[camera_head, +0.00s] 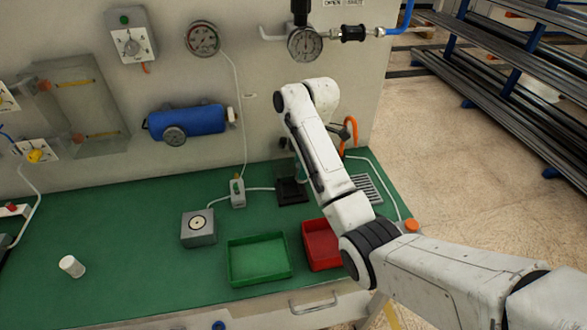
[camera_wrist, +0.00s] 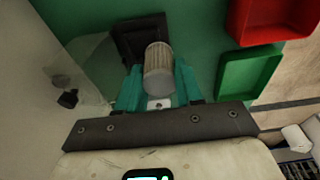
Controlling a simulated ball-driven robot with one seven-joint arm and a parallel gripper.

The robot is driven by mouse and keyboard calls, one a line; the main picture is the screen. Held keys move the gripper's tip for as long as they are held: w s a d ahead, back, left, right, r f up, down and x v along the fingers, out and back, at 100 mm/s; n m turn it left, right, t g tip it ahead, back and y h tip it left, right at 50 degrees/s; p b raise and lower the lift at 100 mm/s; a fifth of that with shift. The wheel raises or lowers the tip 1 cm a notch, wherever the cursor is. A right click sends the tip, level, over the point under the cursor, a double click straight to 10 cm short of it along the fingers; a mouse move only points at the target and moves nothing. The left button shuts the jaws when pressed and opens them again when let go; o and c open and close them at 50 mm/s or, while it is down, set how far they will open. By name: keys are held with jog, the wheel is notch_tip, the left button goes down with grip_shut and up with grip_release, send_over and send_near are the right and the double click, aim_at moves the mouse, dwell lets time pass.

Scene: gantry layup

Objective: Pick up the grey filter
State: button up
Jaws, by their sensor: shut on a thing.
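The grey filter (camera_wrist: 158,68) is a ribbed, pale grey cylinder with a smooth end cap. In the wrist view it sits between the teal fingers of my gripper (camera_wrist: 158,88), which is shut on it. A black square holder (camera_wrist: 125,42) lies just behind the filter; I cannot tell whether the filter still touches it. In the head view this black holder (camera_head: 291,190) is on the green bench top, partly behind my arm. The filter and my fingertips are not clearly visible there.
A green tray (camera_head: 260,281) and a red tray (camera_head: 308,265) stand at the bench front. A grey block (camera_head: 198,240), a white cylinder (camera_head: 71,267) and a small valve (camera_head: 237,192) with hoses are left. A blue tank (camera_head: 190,120) and gauges hang on the back panel.

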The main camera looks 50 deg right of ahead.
jog(key=s+r+p, duration=0.3)
jog(key=s+r, duration=0.2)
jog(key=s, duration=0.5)
jog(key=shift+d+r, duration=0.25)
jog(key=shift+d, duration=0.2)
